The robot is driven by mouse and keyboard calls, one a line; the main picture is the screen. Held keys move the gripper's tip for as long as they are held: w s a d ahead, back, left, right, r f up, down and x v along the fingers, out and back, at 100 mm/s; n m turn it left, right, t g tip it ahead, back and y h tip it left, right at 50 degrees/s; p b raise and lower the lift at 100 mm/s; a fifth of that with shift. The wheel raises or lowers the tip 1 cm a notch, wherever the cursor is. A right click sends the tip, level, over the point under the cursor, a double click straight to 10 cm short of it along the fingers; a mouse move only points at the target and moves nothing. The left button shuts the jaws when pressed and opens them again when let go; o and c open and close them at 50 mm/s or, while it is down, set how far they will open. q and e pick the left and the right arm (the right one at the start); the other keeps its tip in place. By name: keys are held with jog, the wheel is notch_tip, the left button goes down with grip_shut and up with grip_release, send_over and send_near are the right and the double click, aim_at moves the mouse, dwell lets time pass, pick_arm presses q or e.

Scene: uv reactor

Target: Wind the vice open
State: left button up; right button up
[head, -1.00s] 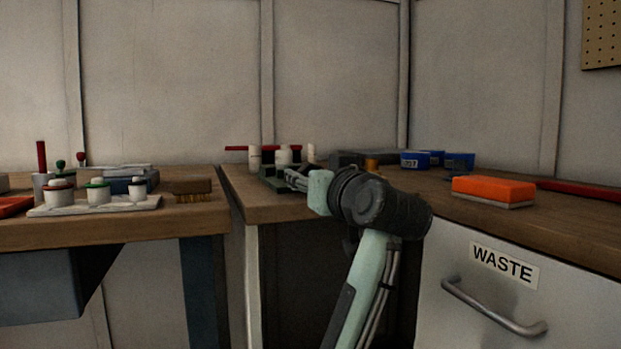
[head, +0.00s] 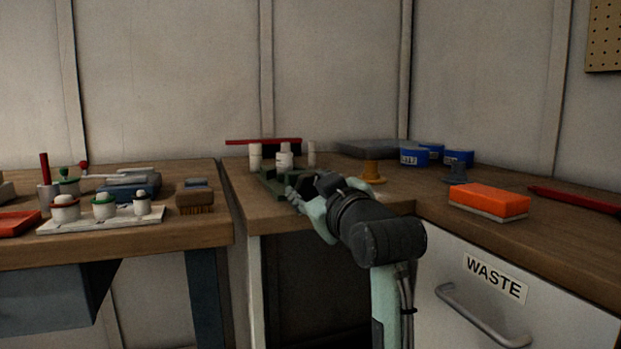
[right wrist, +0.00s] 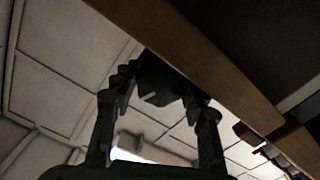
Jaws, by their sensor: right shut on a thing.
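The dark green vice (head: 268,181) sits on the wooden bench near its front left edge in the head view, partly hidden by my right gripper. My right gripper (head: 293,194) is at the vice's front side, its fingertips hard to make out there. In the right wrist view, my right gripper (right wrist: 158,98) has its two fingers on either side of a dark block-like part, the vice handle (right wrist: 160,88), and is shut on it. The handle's full shape and the jaw gap are hidden. My left gripper is not in view.
White bottles (head: 284,158) and a red bar (head: 262,141) stand behind the vice. Blue tubs (head: 414,157), an orange block (head: 489,200) and a yellow-brown piece (head: 373,172) lie to the right. A white rack (head: 101,221) and brush (head: 195,201) are on the left table.

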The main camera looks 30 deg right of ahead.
dwell(0.3)
jog(key=o, duration=1.2)
